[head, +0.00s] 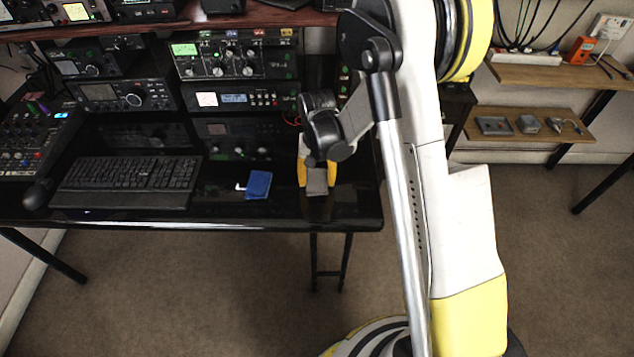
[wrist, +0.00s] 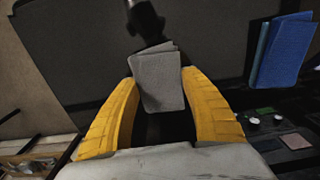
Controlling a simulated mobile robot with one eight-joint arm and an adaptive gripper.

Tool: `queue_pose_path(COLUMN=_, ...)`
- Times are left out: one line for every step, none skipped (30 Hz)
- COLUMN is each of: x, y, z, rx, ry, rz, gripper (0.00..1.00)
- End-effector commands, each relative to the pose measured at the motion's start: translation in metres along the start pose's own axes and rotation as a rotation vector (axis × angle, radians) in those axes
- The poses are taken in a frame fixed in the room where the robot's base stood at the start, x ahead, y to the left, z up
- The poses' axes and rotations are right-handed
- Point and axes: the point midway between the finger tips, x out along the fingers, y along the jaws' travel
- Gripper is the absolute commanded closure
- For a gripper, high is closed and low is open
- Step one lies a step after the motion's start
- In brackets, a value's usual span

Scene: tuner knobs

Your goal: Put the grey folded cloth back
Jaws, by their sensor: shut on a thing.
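My gripper (wrist: 157,80) has yellow fingers shut on the grey folded cloth (wrist: 158,82), one finger on each side. The cloth hangs between the fingertips in the wrist view. In the head view the cloth (head: 317,181) shows below my gripper (head: 317,172), over the right front part of the glossy black desk (head: 225,215). A faint grey reflection lies below it. I cannot tell whether the cloth touches the desk. My wrist hides part of the gripper in the head view.
A blue folded cloth (head: 258,184) lies left of my gripper; it also shows in the wrist view (wrist: 284,50). A keyboard (head: 128,174) and mouse (head: 38,193) are further left. Radio units (head: 238,97) stand behind. A wooden shelf (head: 485,137) at right holds small items.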

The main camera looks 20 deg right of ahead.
Motion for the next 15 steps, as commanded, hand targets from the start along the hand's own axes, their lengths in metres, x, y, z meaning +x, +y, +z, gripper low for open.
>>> queue_pose_path(x=0.0002, y=0.0002, z=0.0001, rx=0.000, ry=0.000, rz=0.000, gripper=0.70)
queue_pose_path(x=-0.0006, y=0.0002, z=0.0002, rx=0.000, ry=0.000, rz=0.000, gripper=0.70)
queue_pose_path(x=-0.0010, y=0.0002, z=0.0002, rx=0.000, ry=0.000, rz=0.000, gripper=0.70)
queue_pose_path(x=-0.0011, y=0.0002, z=0.0002, rx=0.000, ry=0.000, rz=0.000, gripper=0.70)
queue_pose_path(x=-0.0012, y=0.0002, z=0.0002, rx=0.000, ry=0.000, rz=0.000, gripper=0.70)
queue_pose_path(x=-0.0008, y=0.0003, z=0.0002, rx=0.000, ry=0.000, rz=0.000, gripper=0.70)
queue_pose_path(x=0.0001, y=0.0003, z=0.0002, rx=0.000, ry=0.000, rz=0.000, gripper=0.70)
queue_pose_path(x=0.0013, y=0.0003, z=0.0002, rx=0.000, ry=0.000, rz=0.000, gripper=0.70)
queue_pose_path(x=0.0013, y=0.0003, z=0.0003, rx=0.000, ry=0.000, rz=0.000, gripper=0.40)
queue_pose_path(x=0.0009, y=0.0003, z=0.0003, rx=0.000, ry=0.000, rz=0.000, gripper=0.31)
queue_pose_path(x=0.0007, y=0.0003, z=0.0003, rx=0.000, ry=0.000, rz=0.000, gripper=0.25)
queue_pose_path(x=0.0006, y=0.0003, z=0.0003, rx=0.000, ry=0.000, rz=0.000, gripper=0.25)
queue_pose_path(x=0.0006, y=0.0003, z=0.0003, rx=0.000, ry=0.000, rz=0.000, gripper=0.25)
queue_pose_path(x=0.0006, y=0.0003, z=0.0003, rx=0.000, ry=0.000, rz=0.000, gripper=0.25)
queue_pose_path(x=0.0006, y=0.0003, z=0.0003, rx=0.000, ry=0.000, rz=0.000, gripper=0.25)
